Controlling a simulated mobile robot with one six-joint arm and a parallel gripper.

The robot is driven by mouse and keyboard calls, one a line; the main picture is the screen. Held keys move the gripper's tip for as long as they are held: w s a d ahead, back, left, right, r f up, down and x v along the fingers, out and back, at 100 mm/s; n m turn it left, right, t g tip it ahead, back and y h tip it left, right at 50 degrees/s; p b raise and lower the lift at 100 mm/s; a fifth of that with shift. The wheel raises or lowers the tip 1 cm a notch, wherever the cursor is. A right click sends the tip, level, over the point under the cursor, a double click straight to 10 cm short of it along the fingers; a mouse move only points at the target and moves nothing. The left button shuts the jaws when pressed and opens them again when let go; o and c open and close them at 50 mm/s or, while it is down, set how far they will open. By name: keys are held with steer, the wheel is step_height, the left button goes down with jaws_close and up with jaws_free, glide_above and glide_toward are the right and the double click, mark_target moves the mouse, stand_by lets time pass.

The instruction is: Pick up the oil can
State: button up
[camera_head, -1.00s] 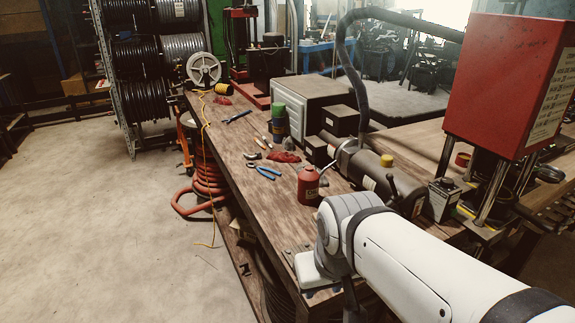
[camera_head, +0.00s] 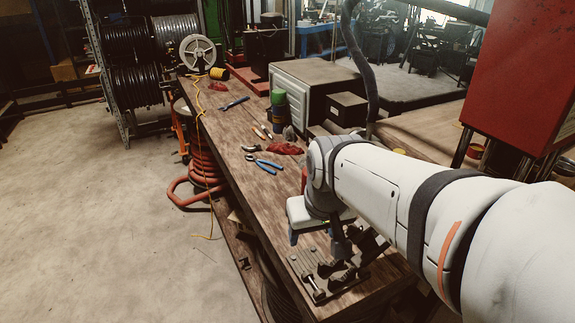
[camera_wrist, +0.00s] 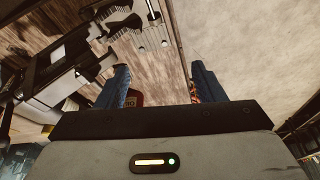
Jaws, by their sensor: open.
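The red oil can is almost wholly hidden behind my arm in the head view; only a red sliver (camera_head: 304,179) shows left of the wrist. My gripper (camera_head: 314,230) is over the near end of the workbench, on the near side of the can, with blue fingers. In the wrist view my gripper (camera_wrist: 161,80) is open, with bare bench top between its fingers. A dark red shape, probably the oil can (camera_wrist: 137,98), shows just inside the left finger, partly cut off by the gripper body. I see no contact.
Blue pliers (camera_head: 258,162), a red rag (camera_head: 285,148) and a green-capped bottle (camera_head: 278,104) lie or stand farther along the bench. A metal fixture (camera_head: 335,277) is bolted at the near end. A red press (camera_head: 525,75) stands right. The left bench edge is clear.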

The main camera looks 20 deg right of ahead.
steer(key=o, duration=0.6)
steer(key=w+d, duration=0.2)
steer(key=w, duration=0.6)
steer(key=w+d+m+b, duration=0.1)
steer(key=w+d, duration=0.1)
steer(key=w, duration=0.6)
steer(key=shift+w+d+f, duration=0.3)
steer(key=shift+f, duration=0.05)
steer(key=shift+m+t+h, duration=0.4)
steer(key=shift+m, duration=0.1)
steer(key=w+d+f, duration=0.2)
steer(key=w, duration=0.3)
steer(key=w+d+f+b, duration=0.1)
steer(key=w+d+f, duration=0.1)
steer(key=w, duration=0.3)
steer(key=w+d+f, duration=0.2)
steer(key=w+d, duration=0.1)
steer(key=w, duration=0.2)
steer(key=shift+w+d+f, duration=0.1)
steer(key=shift+f, duration=0.05)
steer(key=shift+d+p+x, duration=0.15)
steer(key=shift+p+x, duration=0.25)
steer(key=shift+x, duration=1.6)
steer(key=shift+d+p+x, duration=0.15)
steer(key=shift+p+x, duration=0.25)
steer(key=shift+x, duration=1.55)
